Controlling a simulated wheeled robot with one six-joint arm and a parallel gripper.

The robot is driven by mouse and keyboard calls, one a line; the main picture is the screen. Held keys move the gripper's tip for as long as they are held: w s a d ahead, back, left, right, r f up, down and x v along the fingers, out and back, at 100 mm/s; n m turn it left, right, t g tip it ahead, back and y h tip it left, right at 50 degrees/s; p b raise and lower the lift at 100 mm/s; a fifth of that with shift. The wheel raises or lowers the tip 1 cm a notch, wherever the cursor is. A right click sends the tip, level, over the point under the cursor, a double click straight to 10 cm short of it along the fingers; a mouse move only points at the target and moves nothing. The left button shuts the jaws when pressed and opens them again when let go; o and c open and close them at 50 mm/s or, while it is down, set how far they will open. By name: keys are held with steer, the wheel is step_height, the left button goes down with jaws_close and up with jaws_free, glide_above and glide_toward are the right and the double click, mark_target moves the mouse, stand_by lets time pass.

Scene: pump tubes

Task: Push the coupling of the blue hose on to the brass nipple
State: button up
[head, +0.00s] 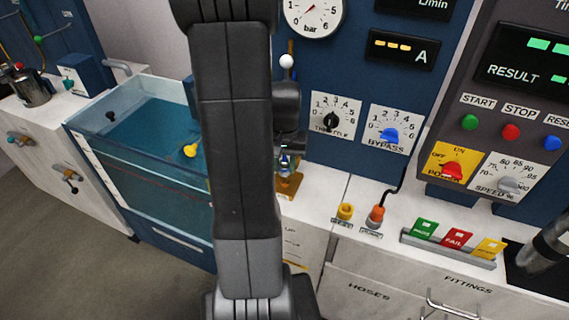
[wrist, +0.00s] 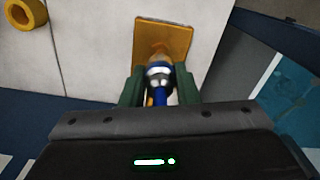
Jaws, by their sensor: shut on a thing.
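My gripper (wrist: 159,82) has its two dark green fingers shut on the coupling (wrist: 159,70) of the blue hose, a silver and blue piece, in the wrist view. The coupling points toward a brass-coloured plate (wrist: 162,32). In the head view my arm hides much of this spot; a small part of the coupling (head: 285,160) shows just right of my arm, above the brass-coloured base (head: 289,187). The nipple is not clearly seen, hidden at the coupling's end. I cannot tell whether the coupling touches it or sits on it.
A water tank (head: 150,115) stands left of my arm. On the bench to the right are a yellow socket (head: 345,211), an orange plug (head: 376,217) with a black cable, and a tray of coloured cards (head: 455,247). A blue panel with dials rises behind.

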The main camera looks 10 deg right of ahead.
mark_target(285, 172)
steer(key=shift+f+b, duration=1.4)
steer(key=shift+f, duration=0.3)
stand_by(0.3)
steer(key=o, duration=1.1)
steer(key=shift+r, duration=0.1)
step_height(285, 172, up, 14)
steer(key=shift+f, duration=0.3)
stand_by(0.3)
